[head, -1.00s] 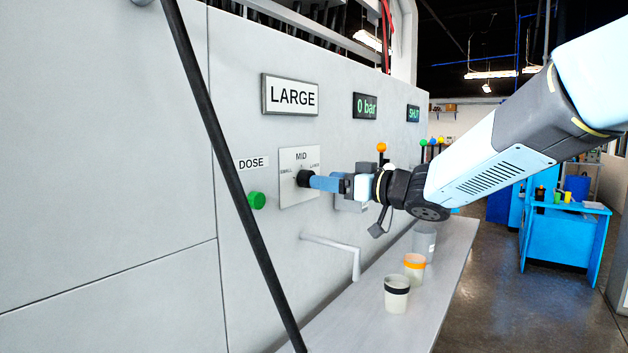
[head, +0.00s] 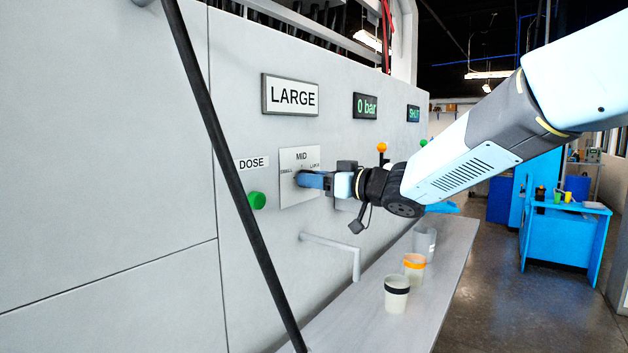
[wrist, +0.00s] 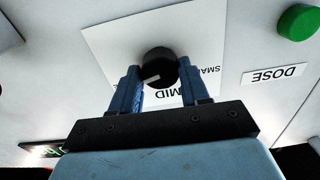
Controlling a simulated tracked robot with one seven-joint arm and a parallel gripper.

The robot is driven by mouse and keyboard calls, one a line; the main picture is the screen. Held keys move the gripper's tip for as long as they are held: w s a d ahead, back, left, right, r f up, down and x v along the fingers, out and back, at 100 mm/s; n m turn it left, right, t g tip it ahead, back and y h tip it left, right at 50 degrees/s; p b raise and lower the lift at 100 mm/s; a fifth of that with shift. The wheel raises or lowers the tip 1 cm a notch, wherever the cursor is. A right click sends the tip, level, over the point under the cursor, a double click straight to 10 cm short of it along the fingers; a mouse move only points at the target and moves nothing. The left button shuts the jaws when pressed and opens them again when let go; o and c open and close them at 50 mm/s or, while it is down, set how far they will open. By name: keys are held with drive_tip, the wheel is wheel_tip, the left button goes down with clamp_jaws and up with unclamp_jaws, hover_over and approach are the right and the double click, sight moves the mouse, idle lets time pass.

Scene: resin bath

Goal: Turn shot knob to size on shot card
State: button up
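The shot knob (wrist: 160,63) is black and round with a white pointer mark, on a white dial plate (head: 291,158) marked SMALL, MID and LARGE. In the wrist view, upside down, its mark points left and slightly down, toward the side away from SMALL; my left finger covers that label. A framed card reading LARGE (head: 290,96) is on the wall above. My gripper (head: 304,179) has its blue fingers on both sides of the knob, seemingly touching it; they also show in the wrist view (wrist: 160,75). In the head view the fingers hide the knob.
A green button (head: 257,200) beside the DOSE label (head: 252,163) is left of the dial. A grey spout (head: 335,244) sticks out below, above a shelf (head: 370,325) with several cups. A black bar (head: 228,170) crosses the left foreground.

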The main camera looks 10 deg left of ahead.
drive_tip(key=c, duration=0.5)
drive_tip(key=shift+d+m, duration=0.1)
drive_tip(key=shift+m, duration=0.3)
drive_tip(key=o, duration=1)
drive_tip(key=shift+o, duration=0.2)
drive_tip(key=v, duration=1.3)
drive_tip(key=shift+d, duration=0.35)
drive_tip(key=shift+s+f, duration=0.1)
drive_tip(key=shift+f, duration=0.05)
